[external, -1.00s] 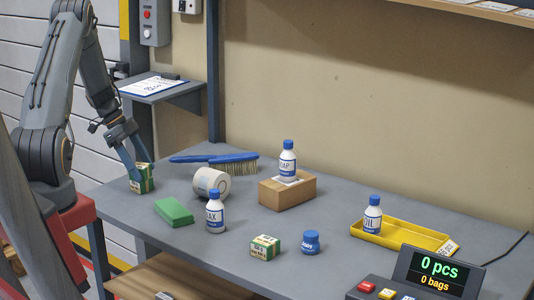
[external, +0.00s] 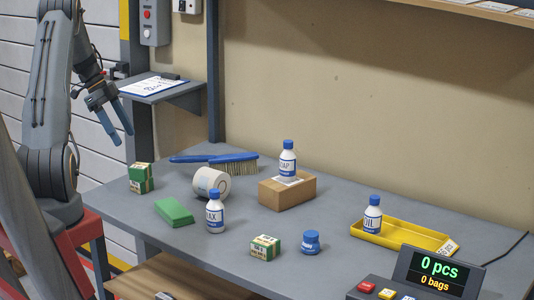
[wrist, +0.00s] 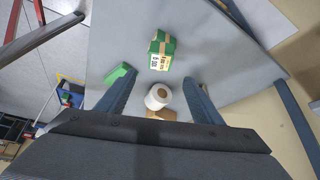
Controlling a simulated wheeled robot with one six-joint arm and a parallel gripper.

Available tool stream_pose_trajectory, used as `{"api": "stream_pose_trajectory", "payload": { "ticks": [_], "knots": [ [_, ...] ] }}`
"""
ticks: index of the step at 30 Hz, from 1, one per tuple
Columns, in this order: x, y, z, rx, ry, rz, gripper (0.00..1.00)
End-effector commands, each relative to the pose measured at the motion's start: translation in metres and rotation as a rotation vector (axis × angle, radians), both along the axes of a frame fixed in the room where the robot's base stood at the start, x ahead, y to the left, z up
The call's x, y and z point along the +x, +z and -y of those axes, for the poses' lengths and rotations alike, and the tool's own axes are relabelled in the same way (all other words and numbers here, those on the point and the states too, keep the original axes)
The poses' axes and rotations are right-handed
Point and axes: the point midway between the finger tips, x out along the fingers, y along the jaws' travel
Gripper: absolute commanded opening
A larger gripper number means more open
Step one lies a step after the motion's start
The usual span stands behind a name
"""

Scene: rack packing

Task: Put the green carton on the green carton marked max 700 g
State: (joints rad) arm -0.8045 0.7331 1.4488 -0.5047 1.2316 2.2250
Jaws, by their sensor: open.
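At the left end of the table stands a green carton (external: 141,171) with a pale label; it looks like one carton resting on another green carton (external: 141,187), upright, though the seam is hard to make out. The stack also shows in the wrist view (wrist: 161,50), between and beyond my fingers. Another green carton (external: 265,248) with a pale label lies near the table's front edge. The small print on the labels is too small to read. My gripper (external: 121,139) is open and empty, above and left of the stack, clear of it.
A green block (external: 174,212), a white roll (external: 212,182), a wax bottle (external: 215,213) and a blue-handled brush (external: 215,160) stand near the stack. A soap bottle on a cardboard box (external: 287,193), a blue jar (external: 311,242) and a yellow tray (external: 400,236) are farther right.

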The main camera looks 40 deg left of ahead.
Motion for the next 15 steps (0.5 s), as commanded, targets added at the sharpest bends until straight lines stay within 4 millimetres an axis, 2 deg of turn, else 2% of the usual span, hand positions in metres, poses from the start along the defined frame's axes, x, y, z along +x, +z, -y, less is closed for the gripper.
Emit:
{"api": "stream_pose_trajectory", "payload": {
  "ticks": [2, 5, 8, 11, 15],
  "knots": [
    [0.000, 0.000, 0.002, 0.001, 0.003, -0.005, 0.61],
    [0.002, 0.000, 0.020, 0.008, 0.032, -0.043, 0.61],
    [0.002, 0.000, 0.058, 0.032, 0.113, -0.129, 0.61],
    [-0.004, -0.002, 0.111, 0.076, 0.235, -0.237, 0.61],
    [-0.026, -0.005, 0.184, 0.157, 0.433, -0.354, 0.61]
  ]
}}
